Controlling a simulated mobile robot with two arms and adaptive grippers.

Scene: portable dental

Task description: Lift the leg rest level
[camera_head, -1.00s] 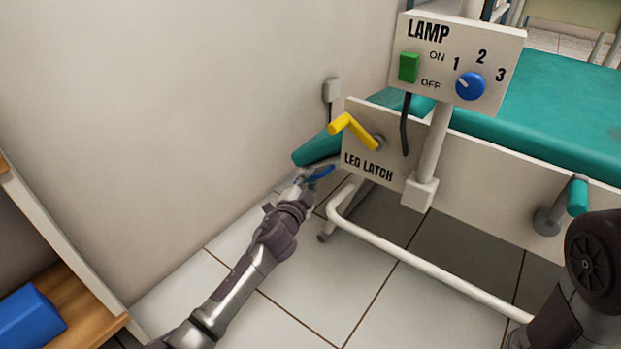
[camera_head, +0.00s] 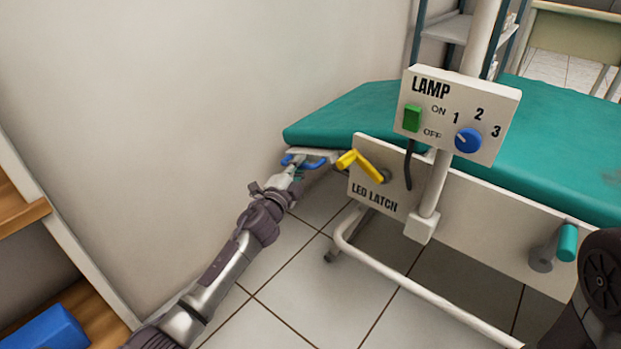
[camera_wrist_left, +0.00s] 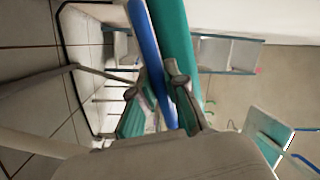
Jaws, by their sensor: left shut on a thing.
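The teal leg rest (camera_head: 335,117) shows at the left end of the couch in the head view, about level with the teal couch top (camera_head: 550,130). A blue handle (camera_head: 312,163) sits under its near edge. My left gripper (camera_head: 294,168) is at this handle and shut on it. In the left wrist view, the blue bar (camera_wrist_left: 150,55) runs between the fingers of my left gripper (camera_wrist_left: 172,95), with the teal pad (camera_wrist_left: 178,50) beside it. The yellow latch lever (camera_head: 360,164) is on the white panel marked LEG LATCH (camera_head: 376,198). My right gripper is not in view.
The lamp box (camera_head: 457,115) with a green switch and blue knob stands on a white post right of the leg rest. A teal-gripped crank (camera_head: 567,243) is at the right. A wall lies behind the leg rest. A shelf (camera_head: 22,216) is at the left.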

